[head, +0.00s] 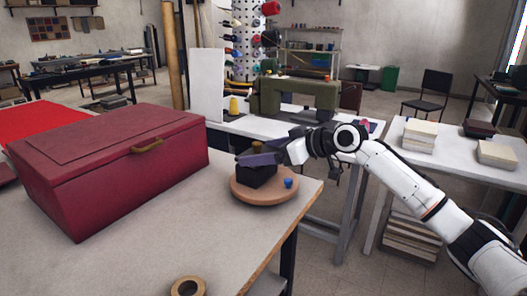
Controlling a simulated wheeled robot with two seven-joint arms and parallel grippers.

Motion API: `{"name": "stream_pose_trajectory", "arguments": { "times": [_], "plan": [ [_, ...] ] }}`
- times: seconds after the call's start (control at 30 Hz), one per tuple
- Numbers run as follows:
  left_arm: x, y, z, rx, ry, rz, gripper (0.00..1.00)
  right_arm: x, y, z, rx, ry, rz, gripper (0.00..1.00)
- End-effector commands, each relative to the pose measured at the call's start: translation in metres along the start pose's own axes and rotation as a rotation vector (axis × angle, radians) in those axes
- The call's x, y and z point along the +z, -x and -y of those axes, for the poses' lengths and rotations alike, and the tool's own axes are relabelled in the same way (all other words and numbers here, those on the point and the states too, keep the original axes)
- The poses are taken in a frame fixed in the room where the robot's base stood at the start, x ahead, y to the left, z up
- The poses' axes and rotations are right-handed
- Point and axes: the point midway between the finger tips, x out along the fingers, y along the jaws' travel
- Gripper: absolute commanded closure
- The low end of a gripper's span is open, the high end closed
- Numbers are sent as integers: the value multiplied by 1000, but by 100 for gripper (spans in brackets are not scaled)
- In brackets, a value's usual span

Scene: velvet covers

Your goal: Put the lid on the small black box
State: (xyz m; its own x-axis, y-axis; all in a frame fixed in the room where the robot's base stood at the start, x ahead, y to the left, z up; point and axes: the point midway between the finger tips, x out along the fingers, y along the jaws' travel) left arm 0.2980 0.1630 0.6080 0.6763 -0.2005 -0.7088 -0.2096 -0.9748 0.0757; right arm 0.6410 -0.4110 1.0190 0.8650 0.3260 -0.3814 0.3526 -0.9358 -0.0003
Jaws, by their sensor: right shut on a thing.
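The small black box (257,178) sits on a round wooden board (265,201) near the right edge of the table. A dark purplish lid (259,160) is at the top of the box, slightly tilted in the picture. My right gripper (277,151) comes in from the right and is shut on the lid. I cannot tell whether the lid touches the box rim or hangs just above it. The inside of the box is hidden. My left gripper is not in view.
A small blue object (288,183) lies on the board, right of the box. A large red chest (112,166) stands to the left. A tape roll (187,286) lies at the front. A green sewing machine (297,98) stands behind. The table's middle (170,235) is clear.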

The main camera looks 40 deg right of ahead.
Motion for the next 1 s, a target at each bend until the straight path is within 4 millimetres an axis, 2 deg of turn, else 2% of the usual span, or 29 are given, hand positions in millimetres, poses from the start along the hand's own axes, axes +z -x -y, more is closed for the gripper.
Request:
{"name": "stream_pose_trajectory", "arguments": {
  "times": [0.6, 0.63, 0.7, 1.0],
  "plan": [
    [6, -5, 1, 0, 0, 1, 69, 12, -5, 0, 0, -1, 0, 35],
    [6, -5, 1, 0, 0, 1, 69, 12, -5, 0, 0, -1, 0, 12],
    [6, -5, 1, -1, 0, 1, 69, 12, -5, 0, 0, -1, 1, 0],
    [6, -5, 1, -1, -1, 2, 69, 12, -5, 0, 0, 0, 1, 0]
  ]
}}
